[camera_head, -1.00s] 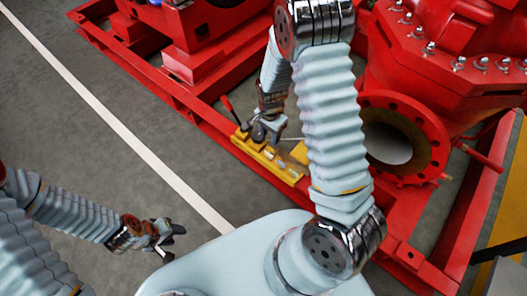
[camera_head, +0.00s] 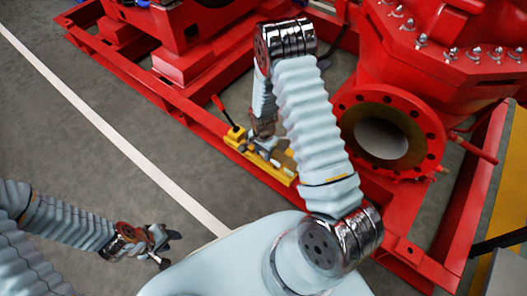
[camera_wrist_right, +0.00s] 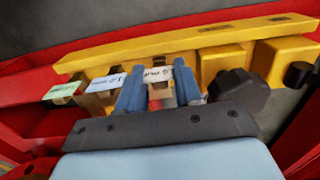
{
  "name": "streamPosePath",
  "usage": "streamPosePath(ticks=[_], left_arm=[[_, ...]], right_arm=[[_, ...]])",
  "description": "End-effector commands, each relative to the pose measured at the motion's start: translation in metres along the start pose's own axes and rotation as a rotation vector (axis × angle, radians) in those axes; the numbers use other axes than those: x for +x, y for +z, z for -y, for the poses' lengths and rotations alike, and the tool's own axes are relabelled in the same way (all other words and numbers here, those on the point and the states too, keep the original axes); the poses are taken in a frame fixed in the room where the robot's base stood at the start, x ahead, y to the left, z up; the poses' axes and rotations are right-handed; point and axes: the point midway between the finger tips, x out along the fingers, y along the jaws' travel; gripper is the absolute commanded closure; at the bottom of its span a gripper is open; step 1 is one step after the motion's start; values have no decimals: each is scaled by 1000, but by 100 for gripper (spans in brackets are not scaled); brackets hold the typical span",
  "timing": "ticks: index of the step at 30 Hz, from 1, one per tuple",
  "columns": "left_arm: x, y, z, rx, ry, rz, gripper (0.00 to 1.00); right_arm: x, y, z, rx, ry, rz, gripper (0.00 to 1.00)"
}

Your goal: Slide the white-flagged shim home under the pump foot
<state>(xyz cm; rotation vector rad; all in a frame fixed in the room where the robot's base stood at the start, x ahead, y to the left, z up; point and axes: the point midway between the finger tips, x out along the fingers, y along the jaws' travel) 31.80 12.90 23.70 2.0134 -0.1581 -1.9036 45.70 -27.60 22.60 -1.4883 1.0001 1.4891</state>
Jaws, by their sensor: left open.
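In the right wrist view the white flag (camera_wrist_right: 157,74) sits between the two blue fingers of my right gripper (camera_wrist_right: 160,78). The fingers straddle the flagged piece; whether they press on it cannot be told. The shim's body and its tip are mostly hidden. In the head view my right gripper (camera_head: 264,146) is low over the yellow fixture (camera_head: 283,176) on the red base frame. The pump foot cannot be made out clearly. My left gripper (camera_head: 160,245) is open and empty over the floor at lower left.
A light blue flag (camera_wrist_right: 108,82) and a green flag (camera_wrist_right: 63,90) stand left of the white one. A black knob (camera_wrist_right: 238,92) is close right of the fingers. A red-handled lever (camera_head: 219,106) rises at the fixture's far end. The pump flange (camera_head: 388,135) stands to the right.

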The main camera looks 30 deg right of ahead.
Motion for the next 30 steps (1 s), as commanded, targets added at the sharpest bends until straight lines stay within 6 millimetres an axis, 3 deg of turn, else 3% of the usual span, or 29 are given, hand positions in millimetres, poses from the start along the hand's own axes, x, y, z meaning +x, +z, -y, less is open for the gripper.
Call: streamPosePath(ticks=[1, 6, 16, 24, 30], left_arm=[[0, 0, 0, 0, 0, 0, 57], [0, 0, 0, 0, 0, 0, 57], [1, 0, 0, 0, 0, 0, 57], [11, 1, 3, 1, 2, 3, 57], [11, 1, 3, 1, 3, 3, 57]], right_arm=[[0, 0, 0, 0, 0, 0, 74], [0, 0, 0, 0, 0, 0, 100], [0, -2, 0, 1, -1, -1, 100], [1, -45, 1, 3, -3, -2, 100], [0, -51, 0, -1, -2, -3, 100]])
